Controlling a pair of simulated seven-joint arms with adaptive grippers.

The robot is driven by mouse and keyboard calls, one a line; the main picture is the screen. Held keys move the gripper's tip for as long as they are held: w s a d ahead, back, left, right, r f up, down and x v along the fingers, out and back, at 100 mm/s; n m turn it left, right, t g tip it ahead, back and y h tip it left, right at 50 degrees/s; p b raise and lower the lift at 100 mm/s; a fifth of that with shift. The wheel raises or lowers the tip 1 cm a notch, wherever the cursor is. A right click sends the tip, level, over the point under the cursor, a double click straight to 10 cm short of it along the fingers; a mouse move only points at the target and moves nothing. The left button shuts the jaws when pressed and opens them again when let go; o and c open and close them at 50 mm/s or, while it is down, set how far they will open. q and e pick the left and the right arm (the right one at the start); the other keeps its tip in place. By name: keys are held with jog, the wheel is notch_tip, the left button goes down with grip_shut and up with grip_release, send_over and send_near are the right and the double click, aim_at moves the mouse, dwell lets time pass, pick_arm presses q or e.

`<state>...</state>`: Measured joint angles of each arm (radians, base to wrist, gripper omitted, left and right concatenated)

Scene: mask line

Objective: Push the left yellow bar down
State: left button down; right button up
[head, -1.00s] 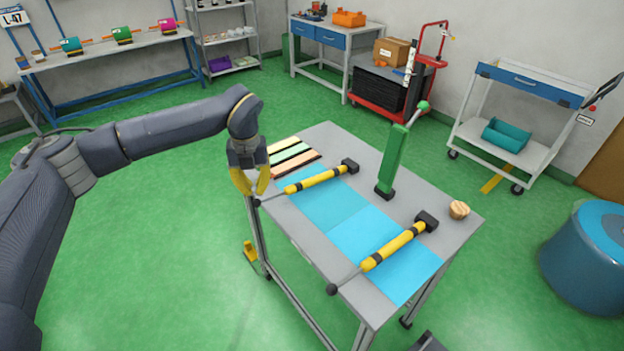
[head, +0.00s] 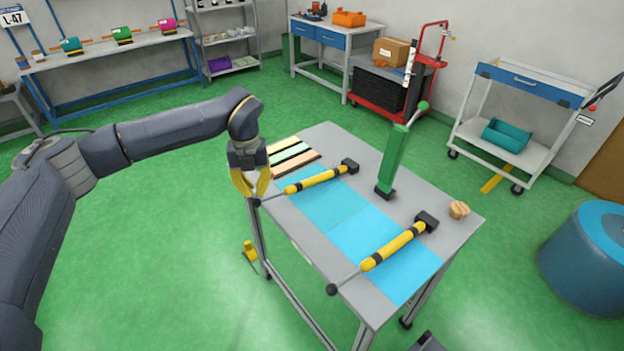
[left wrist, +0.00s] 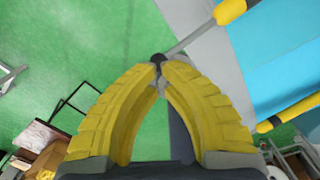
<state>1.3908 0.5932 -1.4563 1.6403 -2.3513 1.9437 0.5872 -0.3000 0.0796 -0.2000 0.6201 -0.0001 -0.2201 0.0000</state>
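The left yellow bar (head: 312,182) lies along the far-left side of the grey table top, with a black mount (head: 349,166) at its far end. Its thin rod ends in a black knob (head: 257,203) just past the table's left edge. My left gripper (head: 256,197) has its yellow fingers drawn together at this knob. In the left wrist view the knob (left wrist: 158,58) sits between the fingertips, which look shut on it. A second yellow bar (head: 395,245) lies nearer, with its own knob (head: 332,289) free. My right gripper is not in view.
A green upright post (head: 393,160) stands on the table (head: 320,245) between the bar mounts. Blue sheets (head: 345,215) cover the middle. Coloured strips (head: 292,155) lie at the far-left corner and a small tan object (head: 459,210) at the right. Green floor is open left of the table.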

aim_at(257, 199)
pick_arm(q)
jog(key=shift+f, duration=3.15)
jog(key=shift+r, duration=4)
